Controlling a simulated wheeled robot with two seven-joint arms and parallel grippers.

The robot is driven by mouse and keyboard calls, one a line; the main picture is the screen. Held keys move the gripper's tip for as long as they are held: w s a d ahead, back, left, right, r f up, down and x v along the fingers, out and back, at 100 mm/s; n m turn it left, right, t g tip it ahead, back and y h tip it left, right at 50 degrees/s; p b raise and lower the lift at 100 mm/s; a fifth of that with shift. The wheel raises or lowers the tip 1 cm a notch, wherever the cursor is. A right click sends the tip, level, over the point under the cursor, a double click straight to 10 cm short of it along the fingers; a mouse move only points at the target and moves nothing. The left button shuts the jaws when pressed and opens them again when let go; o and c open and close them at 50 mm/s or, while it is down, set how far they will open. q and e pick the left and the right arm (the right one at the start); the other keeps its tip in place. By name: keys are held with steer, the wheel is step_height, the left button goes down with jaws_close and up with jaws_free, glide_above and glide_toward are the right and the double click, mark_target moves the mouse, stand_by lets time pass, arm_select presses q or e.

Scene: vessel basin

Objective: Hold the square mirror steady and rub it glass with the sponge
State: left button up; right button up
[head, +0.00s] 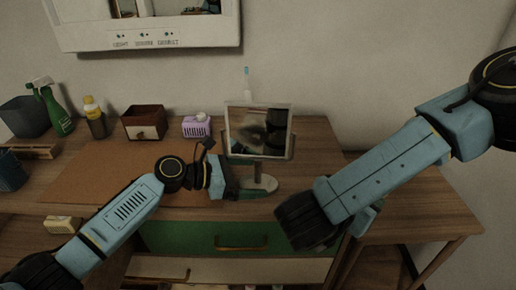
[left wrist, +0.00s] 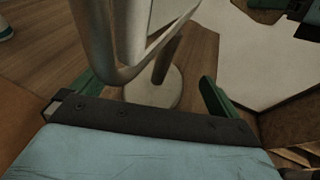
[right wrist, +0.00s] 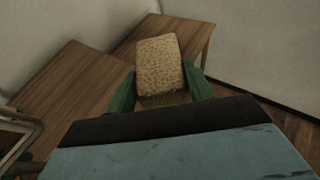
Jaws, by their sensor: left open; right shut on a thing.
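The square mirror (head: 259,131) stands upright in a light frame on a stem with a round base (head: 262,184), near the table's front edge. My left gripper (head: 236,186) is open, low beside the stand. In the left wrist view, the stem and round base (left wrist: 156,88) show beyond and between the green fingers (left wrist: 150,92), with no visible grip. My right gripper (right wrist: 160,90) is shut on a tan, porous sponge (right wrist: 160,63), away from the mirror. In the head view my right arm hides the sponge. The mirror's frame edge (right wrist: 22,128) shows at the left of the right wrist view.
A purple-and-white box (head: 196,127), brown box (head: 144,123), yellow-capped bottle (head: 95,118) and green spray bottle (head: 54,108) stand behind left. A toothbrush (head: 247,82) rises behind the mirror. A white cabinet (head: 150,32) hangs above. The tabletop right of the mirror (head: 312,135) is clear.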

arm_select(q)
steer(key=shift+w+d+f, duration=0.2)
steer(key=shift+d+f, duration=0.05)
steer(key=shift+d, duration=0.4)
steer(key=c, duration=2.1)
